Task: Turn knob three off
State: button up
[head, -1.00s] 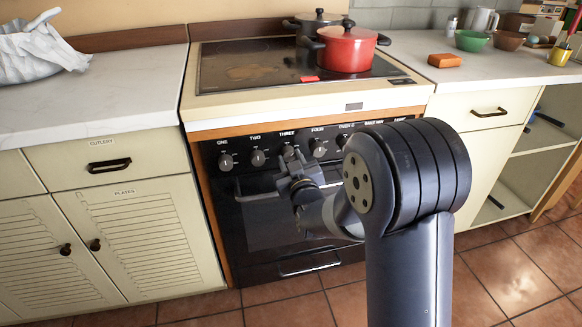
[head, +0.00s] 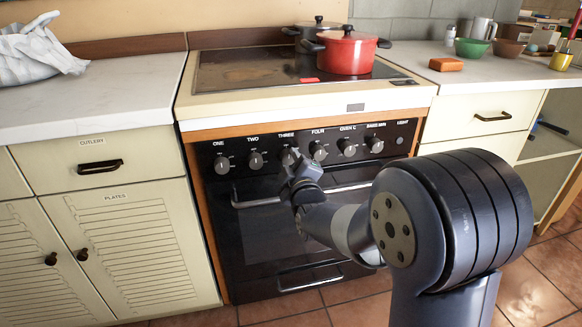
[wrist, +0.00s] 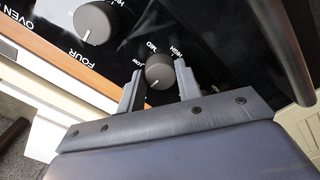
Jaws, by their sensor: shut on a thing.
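Knob three (head: 287,157) is a grey round knob under the label THREE on the black stove panel, partly hidden by my gripper (head: 294,166) in the head view. In the wrist view my gripper (wrist: 158,78) has one finger on each side of knob three (wrist: 159,70) and is shut on it.
Knobs one (head: 222,164) and two (head: 255,160) are to the left, the oven C knob (head: 347,147) to the right. The oven handle (head: 345,189) runs just below the panel. A red pot (head: 347,53) stands on the hob (head: 240,70).

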jog(key=shift+n, duration=0.3)
jog(key=o, duration=1)
jog(key=p+v, duration=0.1)
jog(key=v, duration=0.9)
jog(key=shift+s+d+p, duration=0.1)
jog(key=shift+s+p, duration=0.2)
jog(key=shift+s, duration=0.1)
jog(key=shift+w, duration=0.1)
